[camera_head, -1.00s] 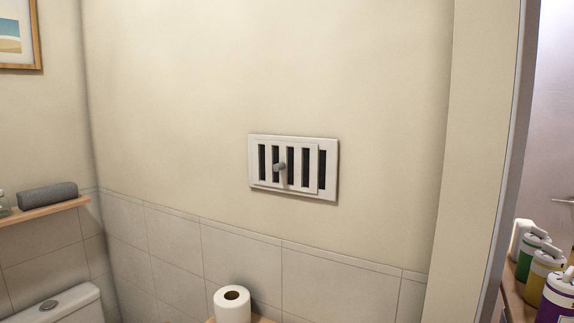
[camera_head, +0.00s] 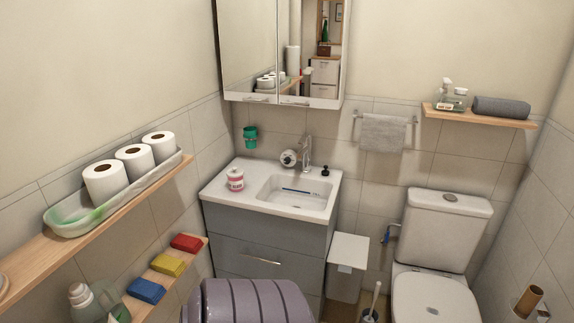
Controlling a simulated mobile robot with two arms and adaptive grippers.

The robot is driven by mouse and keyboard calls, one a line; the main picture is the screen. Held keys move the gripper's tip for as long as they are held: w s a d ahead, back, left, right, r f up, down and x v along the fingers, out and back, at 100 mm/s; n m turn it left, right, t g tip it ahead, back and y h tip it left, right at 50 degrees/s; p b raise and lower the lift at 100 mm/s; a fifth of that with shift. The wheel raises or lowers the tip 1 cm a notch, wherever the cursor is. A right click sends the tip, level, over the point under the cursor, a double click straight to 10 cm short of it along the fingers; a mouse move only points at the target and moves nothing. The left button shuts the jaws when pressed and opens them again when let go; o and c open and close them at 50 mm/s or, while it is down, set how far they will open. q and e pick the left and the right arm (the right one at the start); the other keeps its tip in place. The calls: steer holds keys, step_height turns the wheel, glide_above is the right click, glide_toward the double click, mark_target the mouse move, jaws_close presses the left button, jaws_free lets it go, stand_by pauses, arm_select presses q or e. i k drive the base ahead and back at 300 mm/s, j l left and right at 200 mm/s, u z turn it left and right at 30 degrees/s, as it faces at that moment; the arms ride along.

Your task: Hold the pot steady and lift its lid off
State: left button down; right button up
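A small white pot (camera_head: 236,184) with a pink band stands upright on the left part of the white washbasin counter. Its lid (camera_head: 235,172) appears to be on top, pinkish, but it is too small to make out well. Neither of my grippers is in view, so nothing of mine is seen touching the pot.
The basin (camera_head: 297,194) is right of the pot, with a blue-and-white stick in it. A tap (camera_head: 306,155) stands behind. A toilet (camera_head: 445,235) is at right. A shelf with a tray (camera_head: 75,222) of paper rolls is at left. A ribbed purple-grey object (camera_head: 247,302) stands in front.

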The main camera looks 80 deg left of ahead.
mark_target(235, 184)
steer(key=u, duration=2.8)
steer(key=i, duration=0.2)
steer(key=l+u, duration=0.05)
